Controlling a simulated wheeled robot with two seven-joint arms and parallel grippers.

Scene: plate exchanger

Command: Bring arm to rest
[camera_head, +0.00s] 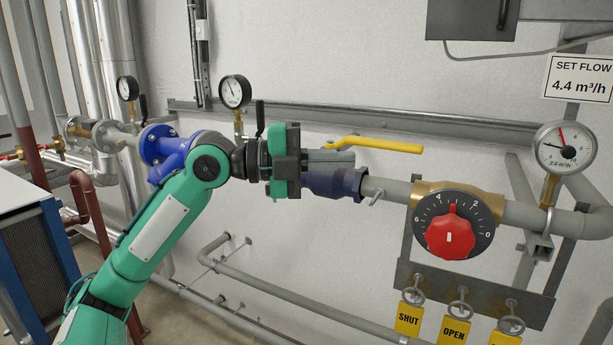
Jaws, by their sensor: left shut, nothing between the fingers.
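My green left arm comes in from the lower left and reaches across the pipework. Its left gripper (350,159) points right, with its grey fingers shut and empty. The fingers appear in front of or just above a dark blue valve body (336,184); I cannot tell whether they touch it. A yellow lever (375,145) extends right from behind the fingertips, and its left end is partly hidden. My right gripper is not in view.
Right of the gripper are a red knob (450,236) on a numbered dial, a flow gauge (565,147) and a "SET FLOW 4.4 m³/h" sign (580,78). Small handwheels with yellow tags (409,319) sit below. A pressure gauge (235,91) and blue flange (159,145) are near my wrist.

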